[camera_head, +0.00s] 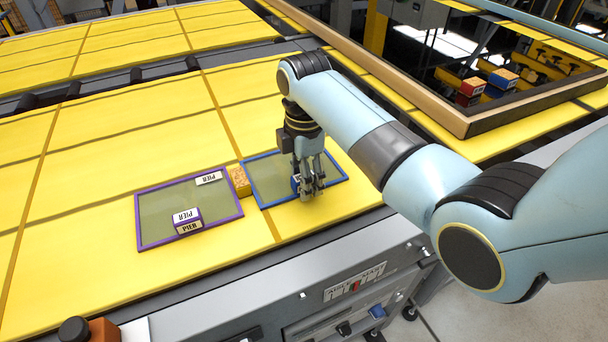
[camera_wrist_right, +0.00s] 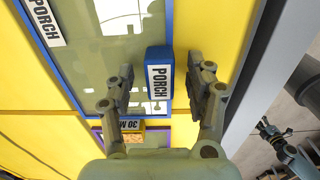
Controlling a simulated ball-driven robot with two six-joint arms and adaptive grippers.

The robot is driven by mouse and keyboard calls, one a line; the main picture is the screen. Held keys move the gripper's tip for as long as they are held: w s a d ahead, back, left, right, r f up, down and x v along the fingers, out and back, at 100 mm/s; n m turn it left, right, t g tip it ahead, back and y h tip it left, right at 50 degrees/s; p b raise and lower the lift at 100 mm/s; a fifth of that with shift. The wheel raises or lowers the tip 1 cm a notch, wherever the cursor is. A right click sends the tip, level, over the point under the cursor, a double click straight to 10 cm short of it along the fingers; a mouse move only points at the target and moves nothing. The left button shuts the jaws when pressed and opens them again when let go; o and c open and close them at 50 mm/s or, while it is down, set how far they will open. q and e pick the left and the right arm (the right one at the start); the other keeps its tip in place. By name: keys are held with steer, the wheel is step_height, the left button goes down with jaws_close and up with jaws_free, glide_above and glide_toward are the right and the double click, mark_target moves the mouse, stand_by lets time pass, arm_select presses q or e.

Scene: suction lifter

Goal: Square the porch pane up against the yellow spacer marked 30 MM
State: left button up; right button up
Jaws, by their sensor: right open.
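The porch pane (camera_head: 270,187) is a clear panel with a blue frame, lying flat on the yellow table. Its blue handle block, labelled PORCH (camera_wrist_right: 160,78), stands near one edge. My right gripper (camera_head: 312,187) is open over this block; in the right wrist view its fingers (camera_wrist_right: 160,70) are on either side, with gaps showing. In the head view the fingers hide most of the block. The yellow spacer (camera_head: 239,182) sits between the porch pane and the purple-framed pane; its 30 MM label (camera_wrist_right: 131,125) shows in the wrist view. I cannot tell whether the porch pane touches it. My left gripper is out of view.
The purple-framed PIER pane (camera_head: 160,205) lies left of the spacer, with its own purple block (camera_head: 187,218). A wooden-edged opening (camera_head: 440,105) with coloured blocks is at the upper right. The table's grey front edge (camera_head: 300,270) runs close to the panes. The yellow surface at left is clear.

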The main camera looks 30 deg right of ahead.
steer(key=shift+r, duration=0.15)
step_height(320, 180, up, 12)
steer(key=s+d+f+m+t, duration=0.1)
steer(key=s+f+m, duration=0.25)
steer(key=s, duration=0.25)
steer(key=s+d+f+m, duration=0.1)
steer(key=s+f+m, duration=0.1)
steer(key=s+m, duration=0.3)
steer(key=s+r+m+t, duration=0.3)
steer(key=s+m, duration=0.4)
steer(key=s, duration=0.7)
step_height(320, 180, down, 39)
steer(key=s+d+g+b, duration=0.2)
steer(key=b, duration=1)
steer(key=s+f+b, duration=0.4)
steer(key=s+f, duration=0.5)
steer(key=f, duration=0.3)
steer(key=s+d+f+g+b, duration=0.1)
steer(key=s+f+b, duration=0.4)
steer(key=s+f, duration=0.4)
step_height(320, 180, down, 4)
steer(key=shift+s+d+m+h, duration=0.2)
steer(key=shift+s+m+h, duration=0.05)
steer(key=shift+m+h, duration=0.2)
